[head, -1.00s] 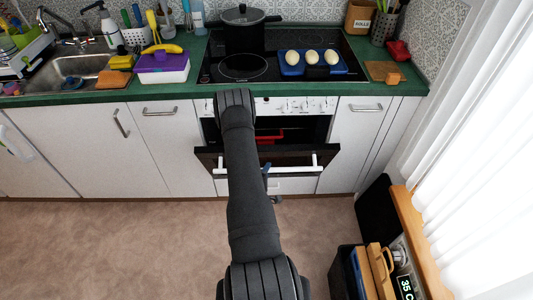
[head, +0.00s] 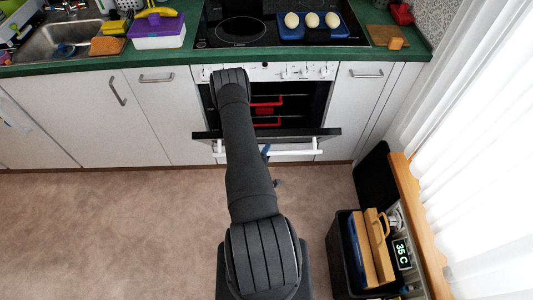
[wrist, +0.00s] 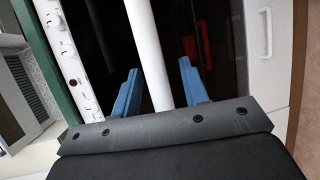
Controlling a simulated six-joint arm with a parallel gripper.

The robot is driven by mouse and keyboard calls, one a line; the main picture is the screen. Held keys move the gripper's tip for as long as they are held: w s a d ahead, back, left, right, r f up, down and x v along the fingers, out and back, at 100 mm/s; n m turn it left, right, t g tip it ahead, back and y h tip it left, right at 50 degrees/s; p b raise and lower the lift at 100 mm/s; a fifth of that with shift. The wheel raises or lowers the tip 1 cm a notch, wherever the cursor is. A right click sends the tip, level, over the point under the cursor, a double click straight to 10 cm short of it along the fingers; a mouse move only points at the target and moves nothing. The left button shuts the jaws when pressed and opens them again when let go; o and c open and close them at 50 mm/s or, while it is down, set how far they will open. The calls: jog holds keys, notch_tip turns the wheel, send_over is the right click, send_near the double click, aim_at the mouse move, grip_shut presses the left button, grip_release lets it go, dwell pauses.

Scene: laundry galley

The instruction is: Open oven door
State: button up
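The oven door (head: 300,136) is partly open, tilted down and out from the oven front, with the dark oven cavity (head: 290,95) showing above it. Its white bar handle (head: 300,151) runs along the door's outer face. In the wrist view the handle (wrist: 148,55) passes between the blue fingers of my gripper (wrist: 160,85). The fingers stand apart, with a gap visible on each side of the bar, so my gripper is open around it. In the head view my arm hides most of my gripper; a bit of blue finger shows near the handle.
A red item (head: 266,105) sits inside the oven. The hob above holds a blue tray (head: 318,35) with several pale, egg-shaped things. A black bin (head: 350,265) with boards stands on the floor at right. The floor before the oven is clear.

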jog(key=v, duration=1.7)
jog(key=shift+s, duration=0.25)
dwell(0.4)
jog(key=x, duration=1.6)
jog(key=shift+w+d, duration=0.1)
jog(key=shift+w, duration=0.25)
jog(key=v, duration=1.5)
jog(key=shift+s, duration=0.1)
